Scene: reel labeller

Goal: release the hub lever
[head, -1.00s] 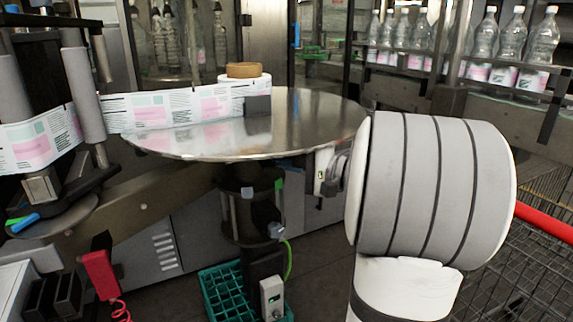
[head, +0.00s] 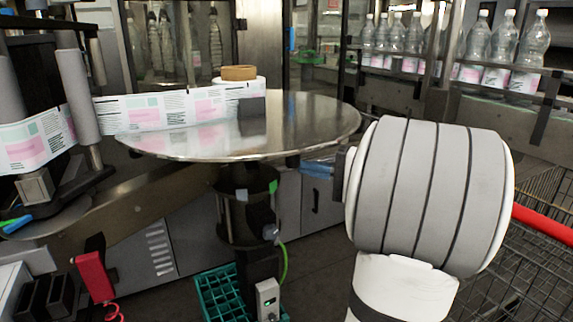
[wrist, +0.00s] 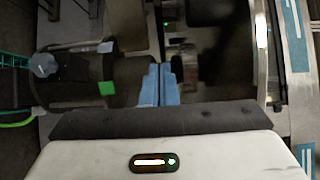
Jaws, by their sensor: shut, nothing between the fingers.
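My gripper (wrist: 158,72) shows in the wrist view as two blue fingers closed together, with nothing between them. In the head view its blue fingers (head: 318,168) point left under the right edge of the round metal table, clear of the black column below it. That column (head: 247,212) carries a green tab (head: 272,187); the tab also shows in the wrist view (wrist: 106,88), left of the fingers and apart from them. I cannot make out for certain which part is the hub lever. A brown core (head: 239,73) sits on a white roll on the table.
The round metal table (head: 290,125) overhangs the fingers. A label web (head: 170,110) runs across it at left. A green crate (head: 215,290) stands on the floor below. A wire cart with a red handle (head: 545,228) is at right, and bottles (head: 495,50) stand behind.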

